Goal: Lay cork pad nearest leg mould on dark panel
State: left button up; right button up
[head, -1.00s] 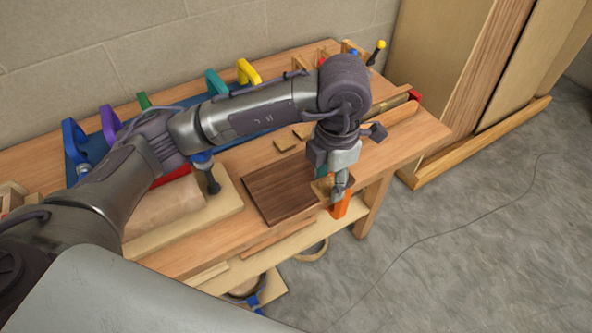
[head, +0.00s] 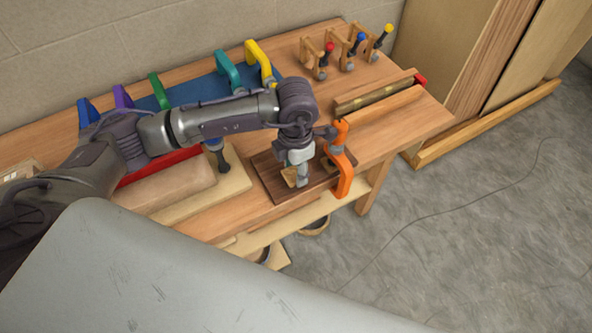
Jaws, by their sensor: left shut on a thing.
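My left gripper (head: 298,175) is above the dark panel (head: 270,184), shut on a small tan cork pad (head: 289,177). The pad is over the panel; I cannot tell if it touches it. A second tan piece (head: 328,165) shows beside the orange clamp at the panel's right end. The rounded light-wood leg mould (head: 170,187) lies on a pale board left of the panel. My left wrist and forearm hide the bench just behind the panel. My right gripper is not in view.
An orange clamp (head: 341,165) stands at the panel's right edge, close to my gripper. Several coloured clamps stand along a blue mat (head: 197,92). Small wooden clamps (head: 350,45) stand at the back right. The bench's right end (head: 400,135) has clear room.

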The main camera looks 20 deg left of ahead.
pick_arm(q)
notch_tip(320, 180, down, 2)
jog(key=shift+f+p, duration=0.1)
jog(key=shift+p, duration=0.2)
jog(key=shift+f, duration=0.15)
jog(key=shift+f, duration=0.1)
jog(key=shift+f+b, duration=0.1)
jog(key=shift+b, duration=0.25)
jog(key=o, duration=0.7)
